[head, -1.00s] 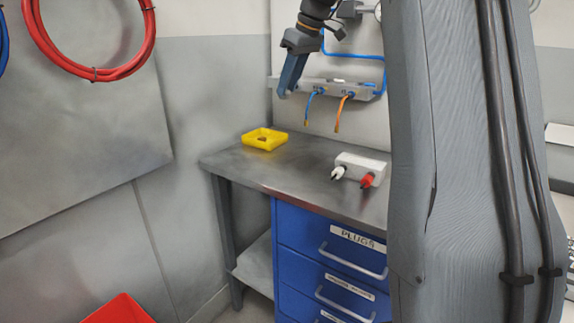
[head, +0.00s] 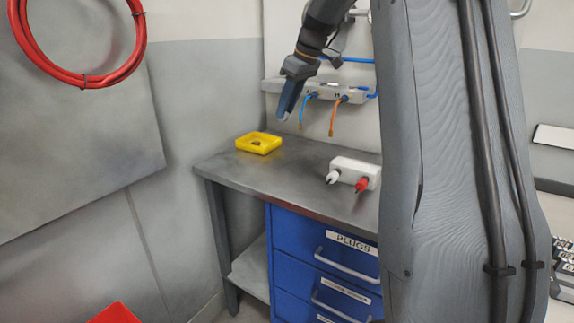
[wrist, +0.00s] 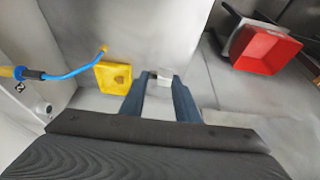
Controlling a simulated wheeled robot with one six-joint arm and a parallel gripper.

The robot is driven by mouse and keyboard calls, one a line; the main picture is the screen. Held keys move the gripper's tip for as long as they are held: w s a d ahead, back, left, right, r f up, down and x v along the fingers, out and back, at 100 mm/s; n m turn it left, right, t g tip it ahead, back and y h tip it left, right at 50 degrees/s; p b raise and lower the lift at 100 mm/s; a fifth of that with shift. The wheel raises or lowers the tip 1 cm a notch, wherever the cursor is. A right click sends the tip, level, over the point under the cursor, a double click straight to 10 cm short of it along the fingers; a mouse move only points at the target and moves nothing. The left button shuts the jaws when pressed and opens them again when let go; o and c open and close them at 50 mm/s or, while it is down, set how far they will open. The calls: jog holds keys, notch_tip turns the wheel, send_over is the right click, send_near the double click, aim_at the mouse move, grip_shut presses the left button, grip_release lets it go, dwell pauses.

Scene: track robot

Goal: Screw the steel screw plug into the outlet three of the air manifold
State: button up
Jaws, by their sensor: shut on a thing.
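My gripper (head: 284,116) points down in front of the left part of the air manifold (head: 327,92) in the head view. In the wrist view its two blue fingers (wrist: 160,82) are shut on a small pale metallic piece (wrist: 165,79), which appears to be the steel screw plug, mostly hidden by the fingers. The manifold is a pale bar on the back wall. A blue hose (head: 302,110) and an orange hose (head: 333,118) hang from it. Outlet three cannot be made out.
A yellow tray (head: 249,146) with a small thing in it stands on the grey workbench (head: 300,172). A white block (head: 355,168) with a white and a red fitting stands to its right. A blue drawer cabinet (head: 300,232) is below. A red bin (wrist: 268,52) is on the floor.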

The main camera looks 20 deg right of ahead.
notch_tip(320, 180, down, 19)
jog(key=p, duration=0.3)
dwell(0.3)
jog(key=shift+f, duration=0.15)
jog(key=o, duration=1.1)
jog(key=shift+o, duration=0.2)
jog(key=d+b+v, duration=0.1)
jog(key=b+v, duration=0.1)
jog(key=v, duration=0.5)
jog(key=s+a+f+m+g, duration=0.1)
jog(key=s+a, duration=0.4)
jog(key=s, duration=0.5)
jog(key=s+a+f+m+g+h, duration=0.1)
jog(key=s+a+f+m, duration=0.2)
jog(key=s, duration=0.8)
jog(key=s+a+f+m+g+h, duration=0.1)
jog(key=s+a+f+m, duration=0.1)
jog(key=s+a+f, duration=0.4)
jog(key=s+a, duration=0.3)
jog(key=s, duration=0.2)
jog(key=shift+a+m, duration=0.25)
jog(key=shift+m, duration=0.15)
